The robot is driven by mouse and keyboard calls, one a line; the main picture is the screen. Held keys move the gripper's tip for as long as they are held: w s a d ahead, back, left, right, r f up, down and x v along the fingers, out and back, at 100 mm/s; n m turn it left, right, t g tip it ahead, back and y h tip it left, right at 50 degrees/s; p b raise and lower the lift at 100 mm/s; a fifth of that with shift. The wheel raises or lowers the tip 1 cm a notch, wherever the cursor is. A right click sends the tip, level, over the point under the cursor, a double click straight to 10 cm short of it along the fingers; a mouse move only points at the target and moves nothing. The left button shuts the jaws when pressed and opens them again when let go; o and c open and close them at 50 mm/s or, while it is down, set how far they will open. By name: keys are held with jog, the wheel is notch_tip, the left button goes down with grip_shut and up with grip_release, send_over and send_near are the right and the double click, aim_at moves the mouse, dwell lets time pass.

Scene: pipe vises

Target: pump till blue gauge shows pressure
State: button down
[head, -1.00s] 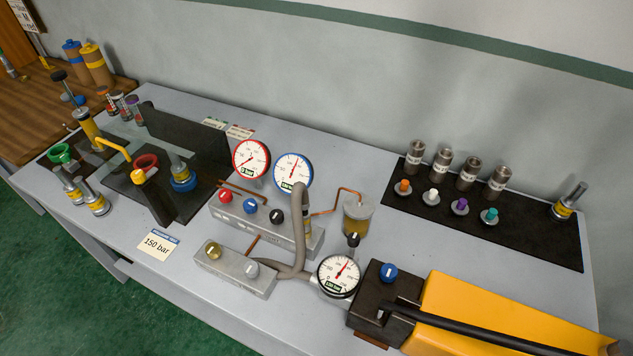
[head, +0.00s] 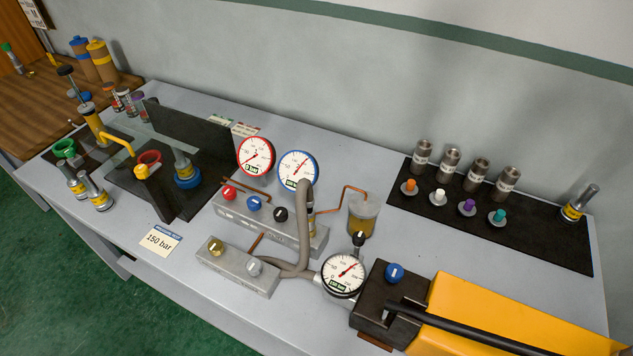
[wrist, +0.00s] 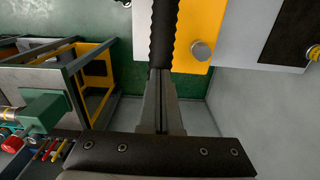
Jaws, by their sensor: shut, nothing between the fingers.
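The blue-rimmed gauge (head: 298,170) stands behind the valve block; its red needle points up and right, its digits too small to read surely. The hand pump has a yellow body (head: 475,300), a dark block (head: 372,296) with a blue knob (head: 394,273), and a long black lever (head: 455,327) lying low along the body. In the wrist view, my gripper (wrist: 160,75) is shut and empty, fingertips at the lever's ribbed black grip (wrist: 165,35). I cannot tell whether they touch it. My gripper is outside the head view.
A red-rimmed gauge (head: 256,156) shows its needle low. A black-rimmed gauge (head: 343,274) sits on the pump hose. The valve block (head: 270,226) carries red, blue and black knobs. Fittings stand on a black mat (head: 540,228).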

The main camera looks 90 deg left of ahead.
jog(key=r+p, duration=0.1)
jog(key=s+r+p, duration=0.1)
jog(key=r, duration=0.1)
jog(key=r+p, duration=0.1)
jog(key=shift+s+a+r, duration=0.15)
jog(key=shift+a+r, duration=0.2)
jog(key=shift+r, duration=0.05)
jog(key=shift+r+p, duration=0.3)
jog(key=shift+p, duration=0.15)
jog(key=shift+r, duration=0.1)
notch_tip(320, 180, up, 5)
jog(key=p, duration=0.4)
